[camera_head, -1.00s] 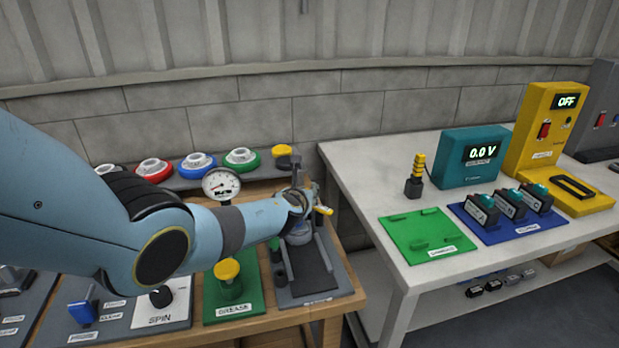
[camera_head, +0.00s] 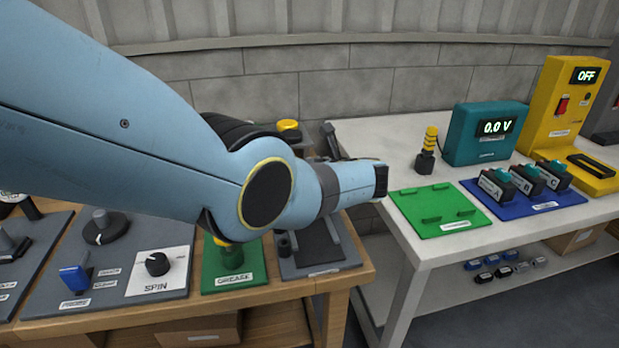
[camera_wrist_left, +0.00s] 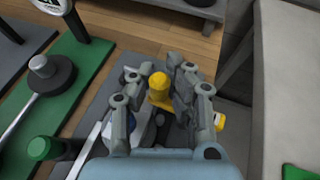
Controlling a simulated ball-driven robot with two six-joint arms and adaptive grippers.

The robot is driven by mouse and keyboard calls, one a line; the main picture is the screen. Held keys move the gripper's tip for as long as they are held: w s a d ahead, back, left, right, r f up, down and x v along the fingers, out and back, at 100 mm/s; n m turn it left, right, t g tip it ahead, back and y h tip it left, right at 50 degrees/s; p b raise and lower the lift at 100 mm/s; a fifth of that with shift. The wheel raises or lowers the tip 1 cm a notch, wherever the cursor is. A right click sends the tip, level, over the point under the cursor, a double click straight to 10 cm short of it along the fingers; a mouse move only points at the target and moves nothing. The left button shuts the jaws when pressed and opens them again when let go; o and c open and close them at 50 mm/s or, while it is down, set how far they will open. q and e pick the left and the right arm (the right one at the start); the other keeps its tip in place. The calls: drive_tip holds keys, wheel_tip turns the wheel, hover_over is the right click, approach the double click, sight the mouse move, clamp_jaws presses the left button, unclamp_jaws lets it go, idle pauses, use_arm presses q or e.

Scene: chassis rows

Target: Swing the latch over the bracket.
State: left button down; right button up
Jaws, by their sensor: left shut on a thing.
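My left gripper (camera_wrist_left: 158,82) is shut around a yellow knob (camera_wrist_left: 158,90), which looks like the latch's grip, in the left wrist view. A second small yellow piece (camera_wrist_left: 218,121) with a dark mark shows to the right of the fingers. The fingers cover most of the latch, and I cannot make out the bracket clearly. The grey fixture plate (camera_head: 322,262) stands at the right end of the wooden bench; it also shows in the left wrist view (camera_wrist_left: 92,110). In the head view my arm hides the gripper and the latch. My right gripper is not in view.
Left of the fixture is the green GREASE plate (camera_head: 222,279), then the SPIN panel (camera_head: 150,285). A white table (camera_head: 380,136) to the right holds a green board (camera_head: 440,210), a blue tray (camera_head: 520,208) and a teal meter (camera_head: 485,140). A gap separates the two benches.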

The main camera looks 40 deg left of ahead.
use_arm(q)
drive_tip(key=shift+s+d+n+g+b, duration=0.15)
drive_tip(key=shift+n+g+b, duration=0.35)
drive_tip(key=c, duration=1.2)
unclamp_jaws()
drive_tip(key=shift+d, duration=0.1)
drive_tip(key=v, duration=1.1)
drive_tip(key=shift+s+d, duration=0.15)
drive_tip(key=shift+d, duration=0.25)
